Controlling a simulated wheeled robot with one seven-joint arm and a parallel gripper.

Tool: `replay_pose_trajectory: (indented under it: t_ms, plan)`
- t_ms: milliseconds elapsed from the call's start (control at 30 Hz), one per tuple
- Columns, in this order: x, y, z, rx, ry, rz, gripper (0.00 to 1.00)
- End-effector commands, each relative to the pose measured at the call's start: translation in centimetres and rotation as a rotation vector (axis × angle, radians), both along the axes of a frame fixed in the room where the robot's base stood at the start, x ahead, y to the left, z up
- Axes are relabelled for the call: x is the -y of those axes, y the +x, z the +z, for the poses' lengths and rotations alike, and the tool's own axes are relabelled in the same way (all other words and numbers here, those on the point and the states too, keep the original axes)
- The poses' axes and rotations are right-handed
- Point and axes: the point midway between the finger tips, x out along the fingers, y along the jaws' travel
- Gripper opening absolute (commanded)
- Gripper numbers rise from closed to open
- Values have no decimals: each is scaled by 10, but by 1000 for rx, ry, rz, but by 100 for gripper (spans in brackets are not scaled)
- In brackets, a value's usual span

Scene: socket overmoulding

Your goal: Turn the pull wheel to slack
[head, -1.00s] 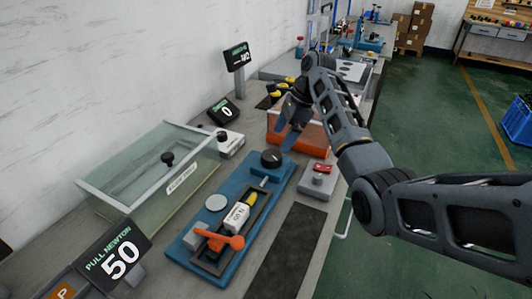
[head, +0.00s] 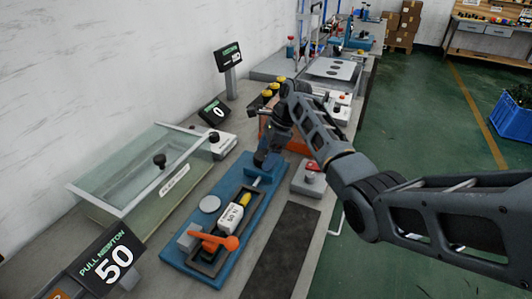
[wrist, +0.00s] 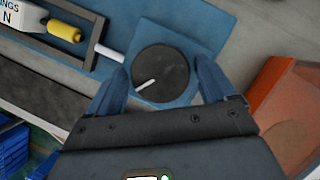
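The pull wheel (wrist: 172,66) is a dark round knob with a white line, on the blue pull fixture (head: 187,257). In the wrist view its line points toward the lower left. My gripper (wrist: 160,66) is open, with one blue finger on each side of the wheel; I cannot tell whether the fingers touch it. In the head view my gripper (head: 264,160) is low over the far end of the fixture and hides the wheel. The pull display (head: 108,262) reads "PULL NEWTON 50".
A glass-walled tank (head: 130,185) stands left of the fixture. An orange lever (head: 230,243) sits at the fixture's near end. A grey box (head: 306,180) with a red top is close on the right. An orange bin (wrist: 290,100) is beside my gripper.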

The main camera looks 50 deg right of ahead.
Motion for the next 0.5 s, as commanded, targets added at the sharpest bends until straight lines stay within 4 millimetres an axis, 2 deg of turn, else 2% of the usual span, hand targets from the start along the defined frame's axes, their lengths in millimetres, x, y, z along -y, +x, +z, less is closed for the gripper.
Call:
replay_pose_trajectory:
  t_ms: [67,433,500]
  plan:
    - [0,0,0,0,0,0,77]
    - [0,0,0,0,0,0,41]
    - [0,0,0,0,0,0,40]
